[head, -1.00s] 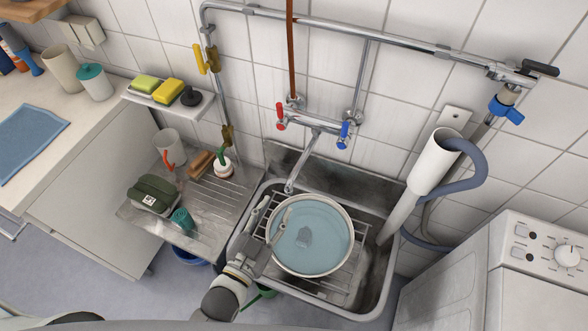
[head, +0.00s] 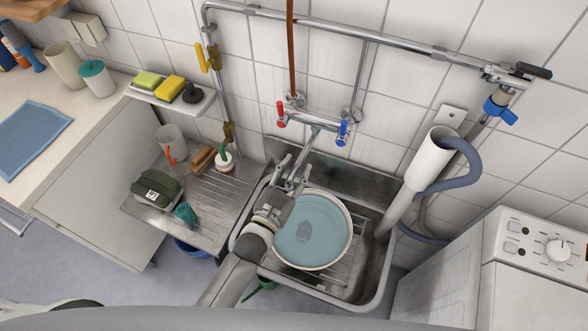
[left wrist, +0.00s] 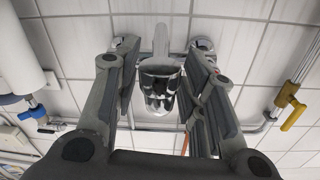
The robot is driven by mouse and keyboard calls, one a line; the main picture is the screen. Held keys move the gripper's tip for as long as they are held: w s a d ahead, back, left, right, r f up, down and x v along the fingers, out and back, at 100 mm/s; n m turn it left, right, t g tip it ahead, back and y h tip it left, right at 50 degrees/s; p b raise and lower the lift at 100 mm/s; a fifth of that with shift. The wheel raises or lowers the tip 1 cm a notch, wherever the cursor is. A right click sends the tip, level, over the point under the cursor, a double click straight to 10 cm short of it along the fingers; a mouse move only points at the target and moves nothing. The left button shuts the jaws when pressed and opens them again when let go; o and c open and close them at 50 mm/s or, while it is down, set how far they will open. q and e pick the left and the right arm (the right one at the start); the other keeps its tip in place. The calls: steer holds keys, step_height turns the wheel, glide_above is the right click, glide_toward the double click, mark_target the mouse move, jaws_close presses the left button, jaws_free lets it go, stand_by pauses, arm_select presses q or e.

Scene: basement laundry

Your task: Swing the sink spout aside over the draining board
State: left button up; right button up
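The chrome sink spout (head: 306,152) hangs from the wall mixer, which has a red and a blue tap handle, and points out over the sink basin. My left gripper (head: 292,172) is at the outer end of the spout, above the plate's far left edge. In the left wrist view the spout (left wrist: 160,84) stands between the two spread fingers, with a gap on each side. The draining board (head: 215,205) lies to the left of the basin. The gripper partly hides the spout's tip in the head view. My right gripper is not in view.
A blue plate (head: 312,232) lies over the rack in the basin. A grey hose in a white standpipe (head: 432,160) stands right of the sink.

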arm_select(q)
jaws_close()
stand_by(0.5)
